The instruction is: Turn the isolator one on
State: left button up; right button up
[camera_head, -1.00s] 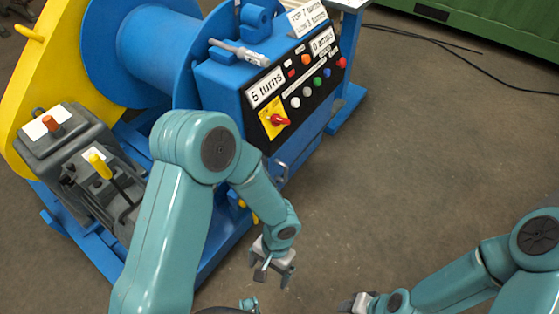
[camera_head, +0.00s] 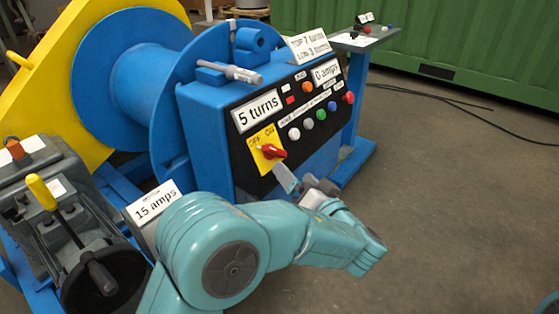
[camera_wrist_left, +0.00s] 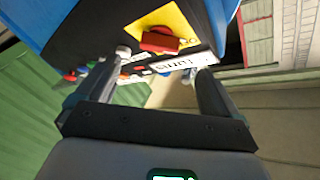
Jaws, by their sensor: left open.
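The isolator is a red rotary handle (camera_head: 272,151) on a yellow plate (camera_head: 259,139) marked OFF and ON, at the lower left of the black control panel. The handle lies roughly crosswise; which mark it points to is hard to tell. My left gripper (camera_head: 297,180) is open, just below and right of the handle in the head view. In the left wrist view, the red handle (camera_wrist_left: 160,41) shows ahead, between and beyond the two fingertips (camera_wrist_left: 162,62), apart from them. My right gripper is out of view.
Coloured buttons and lamps (camera_head: 308,124) sit right of the isolator on the blue cabinet (camera_head: 200,104). A blue drum (camera_head: 135,75) and a grey machine with a yellow lever (camera_head: 41,192) are at left. Open floor (camera_head: 440,190) lies to the right.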

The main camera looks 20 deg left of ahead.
aim_at(277, 155)
pick_arm(q)
jog(key=b+x, duration=0.1)
jog(key=x, duration=0.8)
jog(key=shift+s, duration=0.1)
jog(key=c, duration=1)
